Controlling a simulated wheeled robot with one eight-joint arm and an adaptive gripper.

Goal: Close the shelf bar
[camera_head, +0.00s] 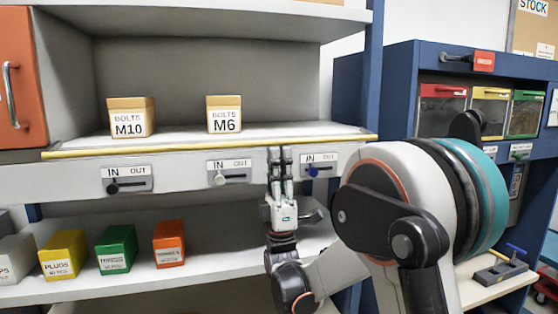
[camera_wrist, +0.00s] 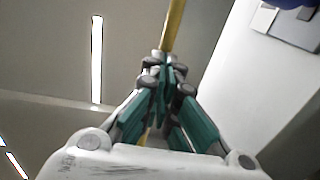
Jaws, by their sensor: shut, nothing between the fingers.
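The yellow bar (camera_head: 180,148) runs along the front edge of the upper shelf, low at the shelf lip. It also shows in the wrist view (camera_wrist: 173,25), running from the top edge down behind my fingers. My gripper (camera_head: 279,150) is shut and empty, pointing up at the bar's right part in the head view. In the wrist view my gripper (camera_wrist: 166,60) has its fingertips together over the bar's line. I cannot tell whether they touch it. Under the bar are IN/OUT slides with a black knob (camera_head: 112,187), a white knob (camera_head: 220,179) and a blue knob (camera_head: 313,171).
An M10 bolt box (camera_head: 128,122) and an M6 bolt box (camera_head: 225,119) stand on the upper shelf behind the bar. Several coloured boxes, including a green one (camera_head: 116,249), stand on the lower shelf. A blue cabinet (camera_head: 400,75) stands at right.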

